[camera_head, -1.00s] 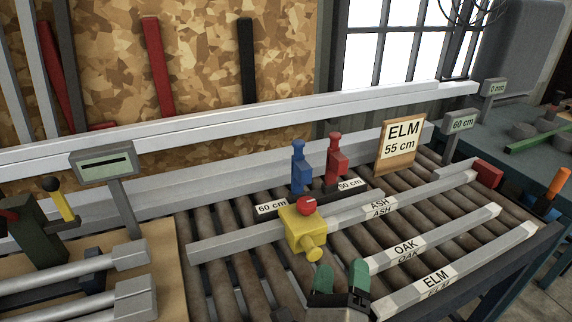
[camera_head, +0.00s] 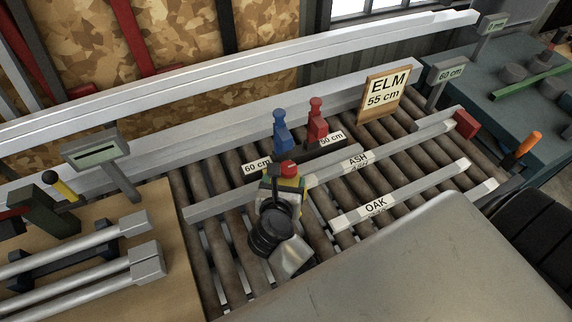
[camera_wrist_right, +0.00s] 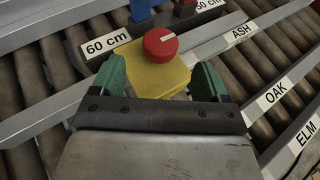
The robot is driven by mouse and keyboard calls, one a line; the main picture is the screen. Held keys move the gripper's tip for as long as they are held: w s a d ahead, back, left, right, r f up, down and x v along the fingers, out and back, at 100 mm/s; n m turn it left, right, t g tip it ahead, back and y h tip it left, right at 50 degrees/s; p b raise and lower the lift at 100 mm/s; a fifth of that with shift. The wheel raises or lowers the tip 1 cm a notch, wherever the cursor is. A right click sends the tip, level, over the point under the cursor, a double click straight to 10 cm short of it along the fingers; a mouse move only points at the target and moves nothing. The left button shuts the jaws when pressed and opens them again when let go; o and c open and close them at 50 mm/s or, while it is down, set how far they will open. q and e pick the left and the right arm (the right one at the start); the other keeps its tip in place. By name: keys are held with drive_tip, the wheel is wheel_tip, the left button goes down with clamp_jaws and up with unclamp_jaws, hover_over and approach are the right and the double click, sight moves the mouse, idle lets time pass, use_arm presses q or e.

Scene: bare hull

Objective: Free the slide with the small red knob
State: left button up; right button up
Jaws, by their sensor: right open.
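The yellow slide (camera_head: 299,182) with its small red knob (camera_head: 288,169) sits on the long grey rail (camera_head: 225,204). It is mostly hidden behind my right wrist in the head view. In the right wrist view the yellow block (camera_wrist_right: 152,72) shows with the round red knob (camera_wrist_right: 160,42) on top. My right gripper (camera_wrist_right: 160,82) is open, with its green fingers on either side of the yellow block. I cannot tell whether they touch it. My left gripper is not in view.
Blue (camera_head: 283,132) and red (camera_head: 317,122) stops stand behind the rail by the 60 cm and 50 cm labels. A sign (camera_head: 386,92) reads ELM 55 cm. ASH (camera_head: 395,147) and OAK (camera_head: 400,197) bars lie on the rollers. A red end block (camera_head: 466,124) is at right.

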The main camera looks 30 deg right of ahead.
sight(288, 170)
drive_tip(key=p+x, duration=0.1)
drive_tip(key=x, duration=0.4)
drive_tip(key=shift+w+d+f, duration=0.15)
drive_tip(key=shift+w+d, duration=0.1)
drive_tip(key=shift+d, duration=0.05)
drive_tip(key=c, duration=0.9)
drive_tip(key=shift+c, duration=0.2)
